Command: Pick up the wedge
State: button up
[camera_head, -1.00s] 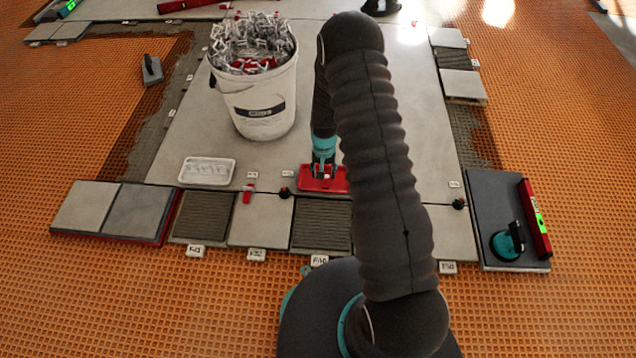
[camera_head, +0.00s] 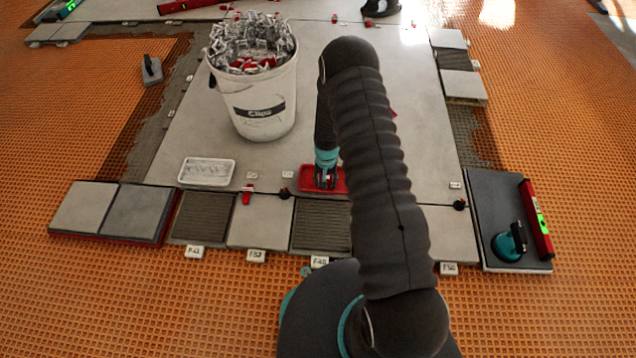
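My gripper (camera_head: 326,180) points down at the shallow red tray (camera_head: 307,180), with its fingertips low over or inside it. The fingers are small and dark here, and I cannot tell whether they are open or shut. No separate wedge can be made out in the tray; the gripper and my arm hide part of it. A small red wedge-like piece (camera_head: 247,194) stands at a tile joint left of the tray.
A white bucket (camera_head: 262,105) heaped with clips stands behind and left of my gripper. A white tray (camera_head: 207,171) of clips lies at left. A suction cup (camera_head: 508,242) and red level (camera_head: 536,218) lie on a dark slab at right.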

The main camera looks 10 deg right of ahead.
jog(key=c, duration=0.6)
jog(key=shift+o, duration=0.2)
